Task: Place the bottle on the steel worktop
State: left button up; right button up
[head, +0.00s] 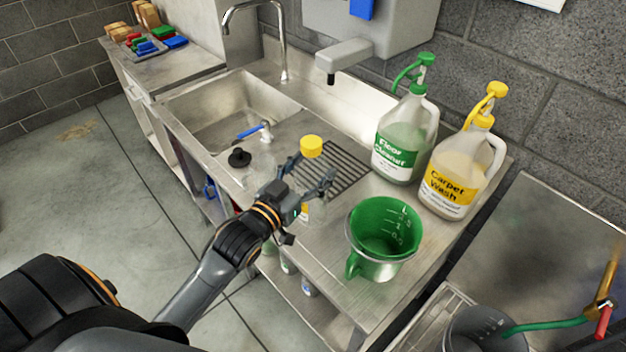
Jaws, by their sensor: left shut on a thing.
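The bottle (312,148) has a yellow cap and a clear body. It stands upright in my left gripper (308,178), which is shut on it; the fingers and wrist hide much of its body. The bottle is over the steel worktop (290,130), in front of the drain grooves. I cannot tell whether its base touches the steel. My right gripper is not in view.
A green measuring jug (368,258) stands to the right of the bottle. Behind are the floor cleaner jug (402,140) and carpet wash jug (458,175).

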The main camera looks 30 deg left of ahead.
pick_arm(q)
jog(key=w+a+f+p, duration=0.1)
jog(key=w+f, duration=0.2)
jog(key=f, duration=0.5)
jog(key=shift+w+a+p, duration=0.25)
jog(key=shift+p, duration=0.1)
jog(key=shift+f, duration=0.15)
jog(key=shift+f, duration=0.2)
jog(key=o, duration=1.4)
jog(key=shift+c, duration=0.2)
jog(key=shift+r, duration=0.1)
